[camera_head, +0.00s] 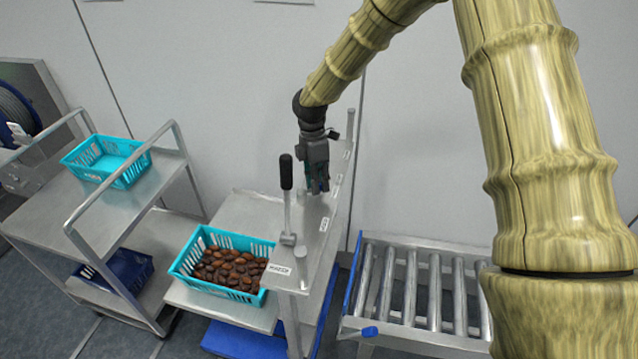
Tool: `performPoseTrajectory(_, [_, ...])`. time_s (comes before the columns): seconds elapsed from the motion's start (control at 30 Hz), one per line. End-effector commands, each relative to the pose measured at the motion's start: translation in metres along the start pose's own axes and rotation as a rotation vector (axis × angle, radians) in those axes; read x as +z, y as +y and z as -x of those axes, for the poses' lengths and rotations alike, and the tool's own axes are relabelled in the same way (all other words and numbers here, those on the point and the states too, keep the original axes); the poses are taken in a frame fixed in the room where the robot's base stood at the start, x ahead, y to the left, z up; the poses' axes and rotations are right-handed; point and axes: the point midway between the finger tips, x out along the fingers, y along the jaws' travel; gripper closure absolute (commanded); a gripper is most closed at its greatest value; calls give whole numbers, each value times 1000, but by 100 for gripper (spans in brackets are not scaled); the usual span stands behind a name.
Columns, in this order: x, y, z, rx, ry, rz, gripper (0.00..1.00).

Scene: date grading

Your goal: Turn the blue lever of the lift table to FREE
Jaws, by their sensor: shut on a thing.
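The lift table (236,308) is a grey metal stand with a narrow raised top plate (312,240) along its right side. My gripper (318,188) points down over the middle of this plate. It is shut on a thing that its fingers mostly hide. Small teal-blue patches show at the fingers, and the thing seems to be the blue lever. Its angle cannot be made out. Small white labels (324,224) lie on the plate, too small to read. A separate upright lever with a black grip (286,172) stands just left of my gripper, apart from it.
A turquoise crate of dates (188,260) sits on the lower platform, left of the plate. A metal cart (50,210) with an empty turquoise crate (122,176) stands on the left.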

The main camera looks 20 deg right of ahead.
Motion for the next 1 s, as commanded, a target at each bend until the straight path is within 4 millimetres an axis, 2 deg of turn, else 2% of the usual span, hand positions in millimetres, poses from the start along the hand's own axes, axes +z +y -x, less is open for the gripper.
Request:
performPoseTrajectory(0.3, [0, 4, 0, 0, -18, 88, 100])
performPoseTrajectory(0.77, [0, 6, 1, 1, -21, 98, 100])
performPoseTrajectory(0.8, [0, 6, 1, 1, -21, 97, 72])
performPoseTrajectory(0.9, [0, 6, 1, 1, -20, 97, 55])
performPoseTrajectory(1.0, [0, 5, 1, 1, -20, 97, 55])
